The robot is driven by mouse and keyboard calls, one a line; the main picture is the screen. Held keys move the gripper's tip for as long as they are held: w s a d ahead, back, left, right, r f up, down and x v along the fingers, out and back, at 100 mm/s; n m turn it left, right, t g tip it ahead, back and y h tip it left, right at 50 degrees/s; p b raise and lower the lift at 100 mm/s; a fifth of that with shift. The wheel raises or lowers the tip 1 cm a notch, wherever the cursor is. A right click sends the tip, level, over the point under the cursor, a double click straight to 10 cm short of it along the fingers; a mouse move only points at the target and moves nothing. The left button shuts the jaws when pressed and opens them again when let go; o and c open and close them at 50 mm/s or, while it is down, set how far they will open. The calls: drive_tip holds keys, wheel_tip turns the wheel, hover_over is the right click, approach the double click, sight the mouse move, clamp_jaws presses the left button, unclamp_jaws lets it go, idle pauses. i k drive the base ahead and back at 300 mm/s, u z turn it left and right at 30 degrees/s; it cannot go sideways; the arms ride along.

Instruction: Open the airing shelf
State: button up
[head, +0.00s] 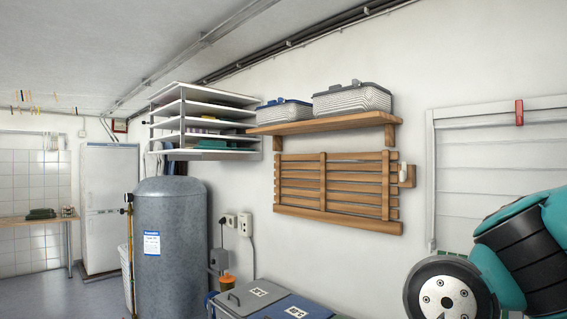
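A slatted wooden panel (345,170), which looks like the airing shelf, lies flat and upright against the white wall below a fixed wooden shelf. Its several horizontal slats are joined by vertical battens. At its right end is a small wooden block (410,176) with a pale peg-like part (402,173); whether this holds the panel is too small to tell. Part of my teal and black arm shows at the lower right, to the right of the panel and apart from it in the picture. My gripper is outside the view.
The fixed wooden shelf (318,125) carries two lidded baskets (284,113) (352,100). Lidded bins (268,302) stand below the panel. A grey tank (170,245) and white shelves (205,125) are to the left. A white-framed panel (490,150) with a red catch (519,112) is right.

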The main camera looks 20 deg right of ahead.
sight(385, 201)
drive_tip(key=u, duration=0.2)
drive_tip(key=i, duration=1.2)
drive_tip(key=z, duration=0.45)
